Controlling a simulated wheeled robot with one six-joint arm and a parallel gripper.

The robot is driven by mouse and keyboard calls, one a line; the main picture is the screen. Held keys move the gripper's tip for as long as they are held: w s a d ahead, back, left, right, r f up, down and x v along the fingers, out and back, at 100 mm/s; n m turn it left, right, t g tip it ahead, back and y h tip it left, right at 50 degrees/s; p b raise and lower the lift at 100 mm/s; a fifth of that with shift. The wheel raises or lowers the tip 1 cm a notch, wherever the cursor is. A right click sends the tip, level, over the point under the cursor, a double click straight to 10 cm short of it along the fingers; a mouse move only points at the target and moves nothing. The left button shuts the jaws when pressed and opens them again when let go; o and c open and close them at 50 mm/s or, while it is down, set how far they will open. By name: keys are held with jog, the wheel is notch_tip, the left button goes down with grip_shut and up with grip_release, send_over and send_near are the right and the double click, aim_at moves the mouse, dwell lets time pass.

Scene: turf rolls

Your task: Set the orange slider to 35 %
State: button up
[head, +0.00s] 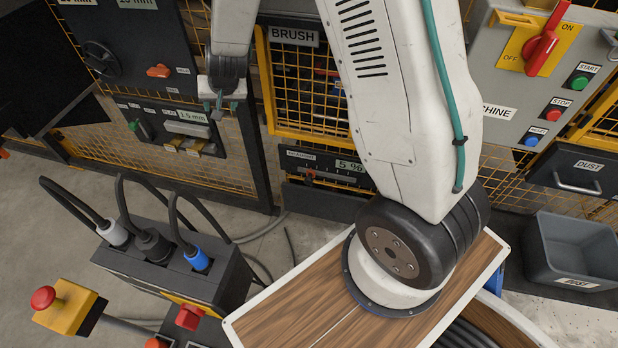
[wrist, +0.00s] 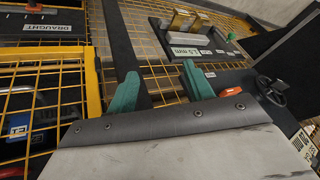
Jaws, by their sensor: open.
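The orange slider (head: 310,175) is a small knob near the left end of a ticked track on a dark, low panel. The display (head: 350,166) beside it reads 5 %. In the wrist view a panel with a label reading DRAUGHT (wrist: 48,28) shows at the top left. My gripper (head: 221,103) is open and empty, up and to the left of the slider in the head view, and apart from it. Its two teal fingertips also show in the wrist view (wrist: 162,88), with nothing between them.
A 1.5 mm panel (head: 170,126) stands left of the gripper. Yellow mesh guards (head: 296,88) surround the panels. A box with plugged cables (head: 170,272) and a red-button post (head: 62,305) stand in front. A grey bin (head: 575,250) is at right.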

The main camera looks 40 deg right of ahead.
jog(key=w+d+f+m+h, duration=0.2)
jog(key=w+f, duration=0.1)
jog(key=f, duration=1.1)
jog(key=t+h, duration=0.5)
jog(key=h, duration=0.7)
send_near(308, 182)
jog(key=shift+m, duration=0.4)
jog(key=w+d, duration=0.1)
jog(key=w+d+f, duration=0.1)
jog(key=w+d, duration=0.1)
jog(key=shift+w+d+f, duration=0.15)
jog(key=shift+w+d, duration=0.1)
jog(key=shift+w, duration=0.05)
jog(key=shift+r, duration=0.25)
jog(key=shift+d+r+h, duration=0.1)
jog(key=shift+d+h, duration=0.15)
jog(key=shift+h, duration=0.05)
jog(key=x, duration=0.7)
jog(key=shift+d, duration=0.1)
